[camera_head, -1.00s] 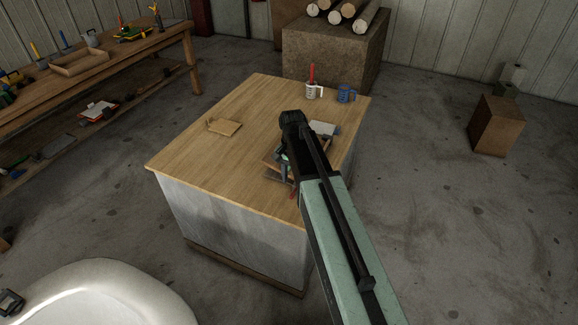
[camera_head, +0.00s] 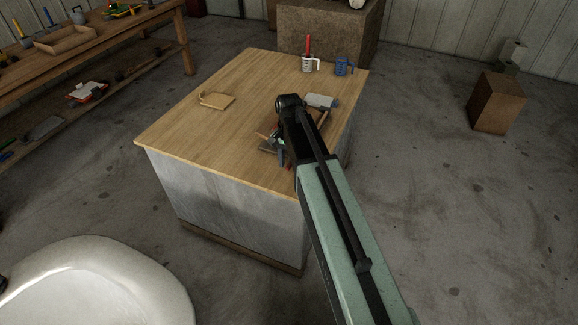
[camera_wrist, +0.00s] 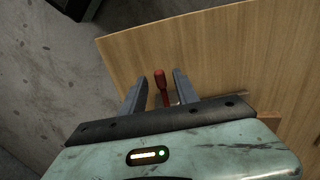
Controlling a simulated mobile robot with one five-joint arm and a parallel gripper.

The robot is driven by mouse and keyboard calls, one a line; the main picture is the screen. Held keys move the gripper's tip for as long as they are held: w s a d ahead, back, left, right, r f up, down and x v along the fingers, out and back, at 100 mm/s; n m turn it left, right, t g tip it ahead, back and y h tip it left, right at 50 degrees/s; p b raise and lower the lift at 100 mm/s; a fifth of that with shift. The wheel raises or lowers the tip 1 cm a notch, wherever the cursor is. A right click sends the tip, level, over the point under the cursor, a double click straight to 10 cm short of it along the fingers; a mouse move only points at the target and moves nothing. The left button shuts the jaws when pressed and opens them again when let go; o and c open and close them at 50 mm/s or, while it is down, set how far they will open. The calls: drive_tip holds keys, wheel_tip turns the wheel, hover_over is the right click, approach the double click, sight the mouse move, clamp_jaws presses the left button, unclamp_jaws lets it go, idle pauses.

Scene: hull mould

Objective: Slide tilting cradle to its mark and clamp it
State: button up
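My gripper (camera_wrist: 160,76) is open in the wrist view, with a finger on each side of a red handle (camera_wrist: 160,80). Gaps show between the handle and both fingers. The handle's lower end is hidden by the gripper body. In the head view, my arm covers most of a dark and wooden fixture (camera_head: 268,148) near the front right of the bench top. I take this fixture to be the cradle and its clamp, but its tilt, its mark and the clamp's state cannot be made out.
The wooden bench top (camera_head: 190,125) is mostly clear. On it are a small wooden piece (camera_head: 217,101), a grey block (camera_head: 320,101), a white mug (camera_head: 310,65) with a red item and a blue mug (camera_head: 344,66). A brown box (camera_head: 497,102) stands on the floor at right.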

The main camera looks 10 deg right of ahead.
clamp_jaws()
idle(1.2)
